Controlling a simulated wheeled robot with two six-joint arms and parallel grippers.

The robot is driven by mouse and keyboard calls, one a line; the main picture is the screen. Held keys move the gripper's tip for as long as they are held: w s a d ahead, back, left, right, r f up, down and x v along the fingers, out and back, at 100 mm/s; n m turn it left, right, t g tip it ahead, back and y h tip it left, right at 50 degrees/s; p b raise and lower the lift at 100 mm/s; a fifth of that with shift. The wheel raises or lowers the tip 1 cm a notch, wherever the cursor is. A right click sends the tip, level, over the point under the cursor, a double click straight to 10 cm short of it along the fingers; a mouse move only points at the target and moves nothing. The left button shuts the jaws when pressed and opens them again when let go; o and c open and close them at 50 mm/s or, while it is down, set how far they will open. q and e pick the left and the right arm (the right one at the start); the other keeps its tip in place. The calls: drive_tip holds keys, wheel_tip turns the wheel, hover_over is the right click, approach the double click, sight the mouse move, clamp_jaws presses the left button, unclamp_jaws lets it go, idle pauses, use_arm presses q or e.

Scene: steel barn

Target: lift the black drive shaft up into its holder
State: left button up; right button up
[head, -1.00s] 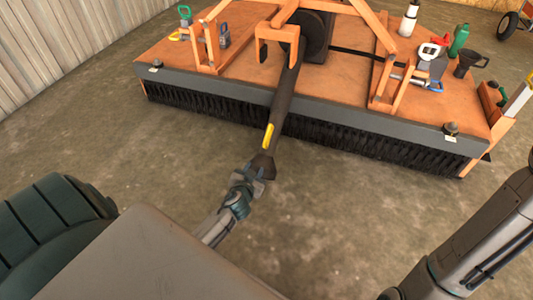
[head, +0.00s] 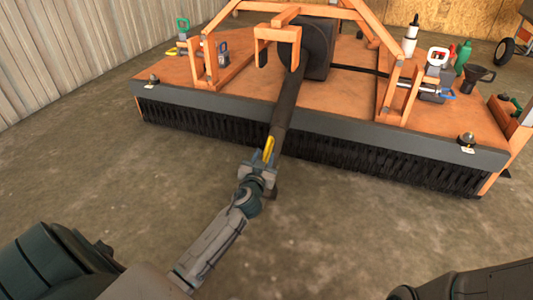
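The black drive shaft (head: 286,108) slopes down from the dark round housing of the orange sweeper towards me.
The sweeper deck (head: 345,88) has a grey front bar and black bristles (head: 330,150) behind the shaft. The concrete floor (head: 350,225) in front is clear.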

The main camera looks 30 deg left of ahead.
sight(266, 152)
use_arm(q)
drive_tip(key=shift+b+x, duration=0.4)
drive_tip(key=shift+x, duration=1.65)
clamp_jaws()
